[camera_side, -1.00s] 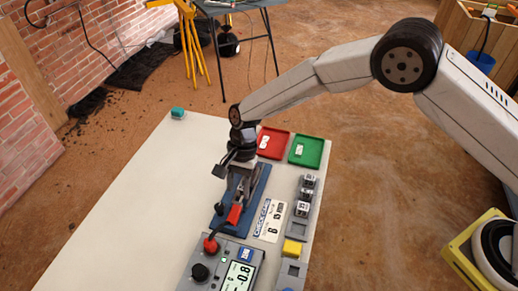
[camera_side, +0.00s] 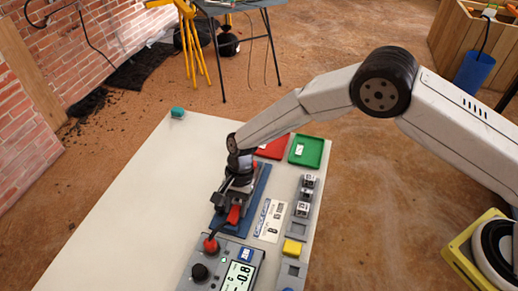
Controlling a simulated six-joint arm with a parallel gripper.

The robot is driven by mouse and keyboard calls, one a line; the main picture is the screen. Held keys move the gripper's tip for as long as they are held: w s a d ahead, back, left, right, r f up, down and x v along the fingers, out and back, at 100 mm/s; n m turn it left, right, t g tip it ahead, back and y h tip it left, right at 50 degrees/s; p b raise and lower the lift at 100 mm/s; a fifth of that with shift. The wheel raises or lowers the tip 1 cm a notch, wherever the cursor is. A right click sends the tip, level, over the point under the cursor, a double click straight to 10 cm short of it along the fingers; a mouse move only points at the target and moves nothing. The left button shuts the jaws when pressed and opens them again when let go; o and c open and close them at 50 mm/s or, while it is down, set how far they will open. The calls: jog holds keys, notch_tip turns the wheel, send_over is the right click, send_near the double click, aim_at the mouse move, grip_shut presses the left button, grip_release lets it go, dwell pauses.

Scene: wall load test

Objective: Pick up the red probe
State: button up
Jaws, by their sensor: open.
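The red probe (camera_side: 233,215) stands at the near part of the blue mat (camera_side: 261,186), just behind the grey meter. A dark lead runs from it toward a red plug (camera_side: 210,245) on the meter (camera_side: 225,265), whose display reads about -0.8. My gripper (camera_side: 231,203) is low over the mat, right at the probe, pointing down. Its jaws are open; the fingertips are small and partly hidden, so I cannot tell whether they touch the probe.
A red tray (camera_side: 272,148) and a green tray (camera_side: 306,151) lie behind on the right. A teal block (camera_side: 177,113) sits at the far left corner. The table's left is clear.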

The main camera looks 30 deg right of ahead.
jog(key=shift+c, duration=0.2)
dwell(0.3)
grip_shut()
jog(key=shift+r, duration=0.1)
jog(key=shift+r, duration=0.75)
jog(key=s+d+r, duration=0.7)
jog(key=s+r, duration=0.4)
jog(key=s, duration=0.1)
jog(key=shift+d, duration=0.15)
jog(key=shift+r, duration=0.1)
